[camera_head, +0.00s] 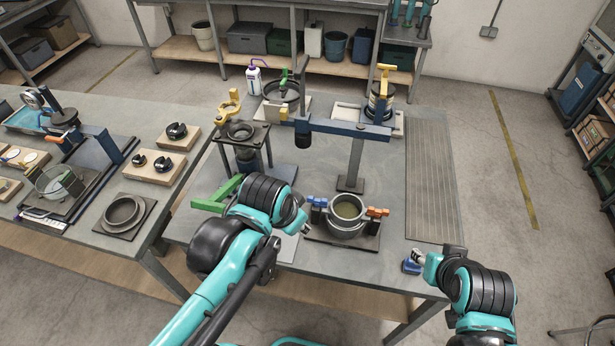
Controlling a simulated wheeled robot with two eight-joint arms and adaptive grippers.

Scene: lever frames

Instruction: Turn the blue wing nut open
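The blue wing nut (318,201) sits on top of a post at the left side of a round metal pot (347,227). An orange wing nut (377,211) sits on the pot's right side. My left gripper (304,228) is just left of the pot, below and close to the blue wing nut; I cannot tell if they touch. Its fingers are small and partly hidden by my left arm. My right gripper (417,256) is over the table's front right corner, away from the pot. A small blue piece (411,267) shows at its tip; I cannot tell whether it is held.
A green bar (216,194) lies left of my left arm. A stand with a blue horizontal beam (347,128) rises behind the pot. A ribbed grey mat (433,190) on the right is clear. A second table (85,225) with other fixtures stands at left.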

